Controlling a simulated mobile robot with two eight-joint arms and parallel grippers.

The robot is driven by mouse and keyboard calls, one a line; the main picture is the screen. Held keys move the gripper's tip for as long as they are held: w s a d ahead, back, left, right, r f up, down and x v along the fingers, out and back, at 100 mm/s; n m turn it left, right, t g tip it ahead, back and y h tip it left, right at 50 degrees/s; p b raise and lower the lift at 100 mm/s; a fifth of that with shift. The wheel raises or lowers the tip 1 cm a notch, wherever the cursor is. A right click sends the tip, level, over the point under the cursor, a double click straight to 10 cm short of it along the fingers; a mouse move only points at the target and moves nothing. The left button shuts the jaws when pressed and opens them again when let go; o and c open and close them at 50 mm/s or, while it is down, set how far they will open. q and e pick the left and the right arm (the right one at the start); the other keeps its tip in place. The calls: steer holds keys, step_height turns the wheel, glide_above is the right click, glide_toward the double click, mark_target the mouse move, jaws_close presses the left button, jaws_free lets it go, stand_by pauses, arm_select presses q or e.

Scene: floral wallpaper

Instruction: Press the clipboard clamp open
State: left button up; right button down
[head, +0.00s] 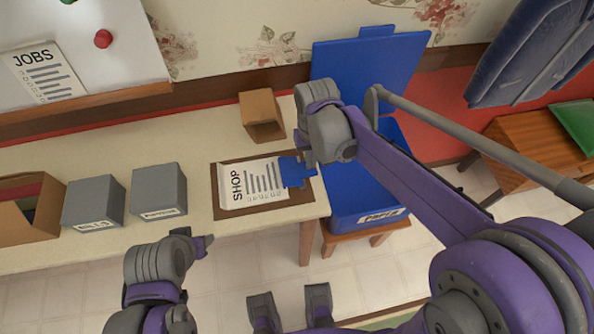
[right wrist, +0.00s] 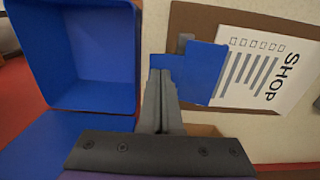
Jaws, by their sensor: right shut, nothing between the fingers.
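The clipboard is a brown board (head: 290,213) lying flat at the table's right end, with a white SHOP sheet (head: 238,188) on it. Its blue clamp (head: 293,173) covers the sheet's right end. In the right wrist view the clamp (right wrist: 204,75) lies flat over the sheet (right wrist: 270,62) on the brown board (right wrist: 190,18). My right gripper (head: 304,160) is shut and empty over the clamp's edge; its fingertips (right wrist: 162,75) overlap the clamp in view. I cannot tell whether they touch it. My left gripper (head: 208,243) is off the table's front edge; its jaw state is unclear.
A blue bin (head: 365,215) with a raised blue lid (head: 365,65) stands right of the table. A small brown box (head: 262,115) is behind the clipboard. Two grey boxes (head: 160,190) (head: 95,203) and a cardboard box (head: 22,225) stand left. The table between is clear.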

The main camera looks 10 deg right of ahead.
step_height(320, 180, up, 7)
steer(key=p, duration=0.4)
steer(key=shift+f+p, duration=0.1)
steer(key=shift+p, duration=0.3)
stand_by(0.5)
steer(key=s+d+t, duration=0.2)
steer(key=s+d, duration=0.1)
steer(key=s, duration=0.4)
steer(key=s+d+t+p, duration=0.1)
steer(key=s+d+t, duration=0.2)
steer(key=s, duration=0.4)
steer(key=shift+d+f, duration=0.25)
steer(key=shift+d, duration=0.05)
